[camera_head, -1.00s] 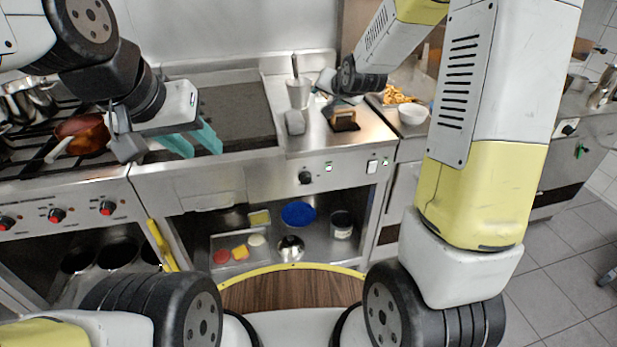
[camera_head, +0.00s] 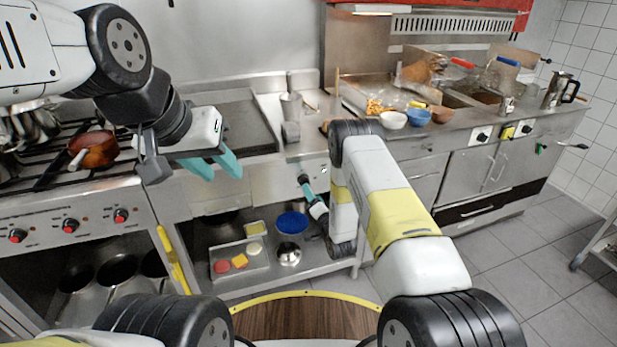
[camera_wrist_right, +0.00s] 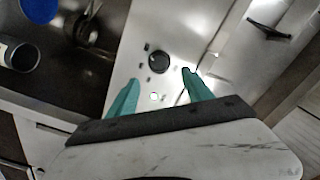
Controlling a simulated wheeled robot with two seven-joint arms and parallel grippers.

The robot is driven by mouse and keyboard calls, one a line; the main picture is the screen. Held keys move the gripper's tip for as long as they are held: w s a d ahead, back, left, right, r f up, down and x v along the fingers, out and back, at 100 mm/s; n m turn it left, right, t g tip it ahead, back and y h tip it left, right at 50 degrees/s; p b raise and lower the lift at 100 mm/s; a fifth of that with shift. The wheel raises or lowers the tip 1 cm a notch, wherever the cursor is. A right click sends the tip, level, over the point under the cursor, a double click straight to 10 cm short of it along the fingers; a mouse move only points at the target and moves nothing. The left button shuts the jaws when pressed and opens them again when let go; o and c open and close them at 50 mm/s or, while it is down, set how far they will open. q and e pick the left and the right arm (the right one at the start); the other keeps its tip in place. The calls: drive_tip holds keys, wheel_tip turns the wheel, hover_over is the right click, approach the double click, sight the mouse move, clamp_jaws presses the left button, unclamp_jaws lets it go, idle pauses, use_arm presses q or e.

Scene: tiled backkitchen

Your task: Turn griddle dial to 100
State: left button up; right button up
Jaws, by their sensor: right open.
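The griddle (camera_head: 238,122) is a dark flat plate in the counter, left of centre in the head view. Its dial (camera_head: 303,180) is a black round knob on the steel front panel. In the right wrist view the dial (camera_wrist_right: 159,62) lies just beyond and between my right gripper's teal fingertips (camera_wrist_right: 158,79), which are apart and empty. In the head view my right gripper (camera_head: 307,190) is at the panel by the dial, partly hidden by its arm. The dial's markings are too small to read. My left gripper (camera_head: 222,173) is open and empty in front of the griddle's edge.
A stove with a copper pan (camera_head: 93,149) stands left. Bowls and fryers stand on the right counter.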

sight(304, 181)
drive_tip(key=x, duration=0.7)
drive_tip(key=shift+w, duration=0.25)
drive_tip(key=shift+a+f, duration=0.1)
drive_tip(key=shift+f, duration=0.05)
clamp_jaws()
